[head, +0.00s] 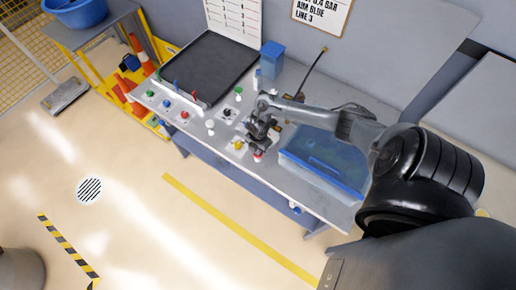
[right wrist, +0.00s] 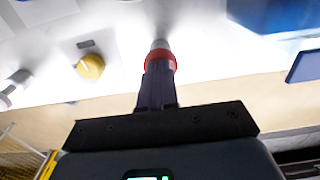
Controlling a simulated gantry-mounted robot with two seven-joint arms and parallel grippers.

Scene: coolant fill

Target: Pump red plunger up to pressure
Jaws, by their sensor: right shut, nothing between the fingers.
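The red plunger (right wrist: 160,60) shows in the right wrist view as a red ring with a pale grey part beyond it. In the head view a small red and white piece (head: 258,157) shows just below my right gripper (head: 259,145), near the bench's front edge. My right gripper is shut and empty. Its fingers (right wrist: 157,86) point straight at the red plunger in the right wrist view, with the tips at or against it; I cannot tell whether they touch. The fingers hide part of the plunger. My left gripper is in neither view.
A yellow knob (right wrist: 90,66) on a white plate sits left of the plunger. A blue-rimmed clear bin (head: 326,160) stands close on the right. A black tray (head: 205,68) and several small coloured-top parts lie at the left. A blue container (head: 271,60) stands behind.

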